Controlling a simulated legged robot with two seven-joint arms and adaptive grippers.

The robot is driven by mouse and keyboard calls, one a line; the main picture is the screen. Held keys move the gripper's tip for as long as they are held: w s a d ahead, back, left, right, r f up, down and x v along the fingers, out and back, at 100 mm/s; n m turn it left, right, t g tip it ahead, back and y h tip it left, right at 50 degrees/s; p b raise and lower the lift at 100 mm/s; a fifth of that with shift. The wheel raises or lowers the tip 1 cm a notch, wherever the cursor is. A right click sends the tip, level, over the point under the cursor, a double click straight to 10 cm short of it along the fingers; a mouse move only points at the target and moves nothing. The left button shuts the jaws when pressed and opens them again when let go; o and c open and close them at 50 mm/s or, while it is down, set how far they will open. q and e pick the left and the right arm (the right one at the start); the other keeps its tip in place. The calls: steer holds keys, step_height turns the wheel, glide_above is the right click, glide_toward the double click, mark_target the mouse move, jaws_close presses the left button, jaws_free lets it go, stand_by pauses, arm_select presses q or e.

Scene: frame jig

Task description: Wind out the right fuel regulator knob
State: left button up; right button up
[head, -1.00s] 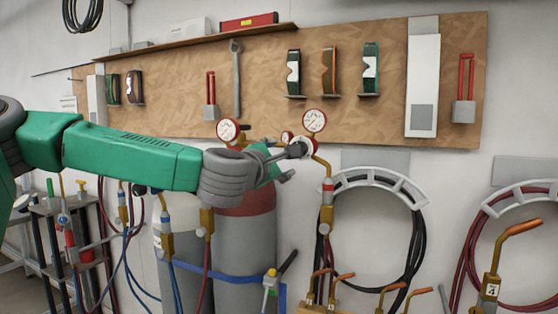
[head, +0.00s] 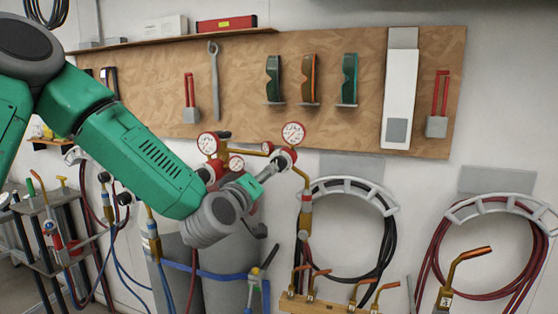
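A brass and red regulator with a large round white gauge (head: 293,134) stands above the grey cylinder (head: 225,262), at the middle of the head view. Two more gauges (head: 208,143) (head: 236,163) show to its left. My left gripper (head: 283,161) reaches up and right to the front of this regulator, just below the large gauge. Its grey tip end overlaps the regulator front where a dark round knob showed earlier. The knob is mostly hidden, and I cannot tell whether the fingers grip it. My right gripper is not in view.
A pegboard (head: 240,80) with goggles and a wrench hangs behind. A black hose coil (head: 388,235) and a red hose coil (head: 440,240) hang on the right. Several torch tips stand in a wooden rack (head: 325,303). Blue and red hoses hang at lower left.

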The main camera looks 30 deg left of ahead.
mark_target(279, 165)
arm_select(q)
steer(key=p+x, duration=0.1)
steer(key=x, duration=1.1)
steer(key=c, duration=1.2)
